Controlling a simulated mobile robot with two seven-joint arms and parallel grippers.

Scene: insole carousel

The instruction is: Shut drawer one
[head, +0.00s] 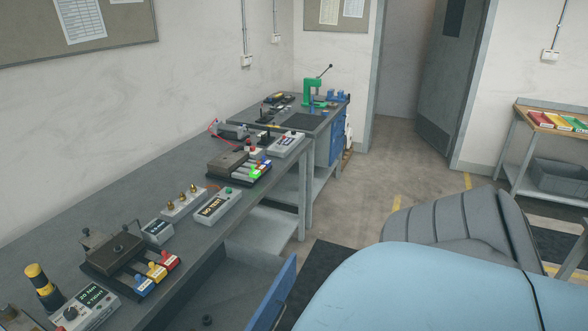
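A drawer with a blue front (275,296) stands pulled out from under the near grey bench, low in the middle of the head view. Its dark grey inside shows, with a small black round thing in it near the lower edge of the picture. No number can be read on it, so I cannot tell from a label that it is drawer one. The lower part of its front is cut off by the picture's edge. Neither of my grippers is in view.
The long grey bench (190,160) carries fixtures, a "NO TEST" box (216,206) and a meter (86,308). A grey ribbed seat-like shape (460,222) and a large pale blue rounded shape (420,290) fill the lower right. Floor shows clear towards the doorway.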

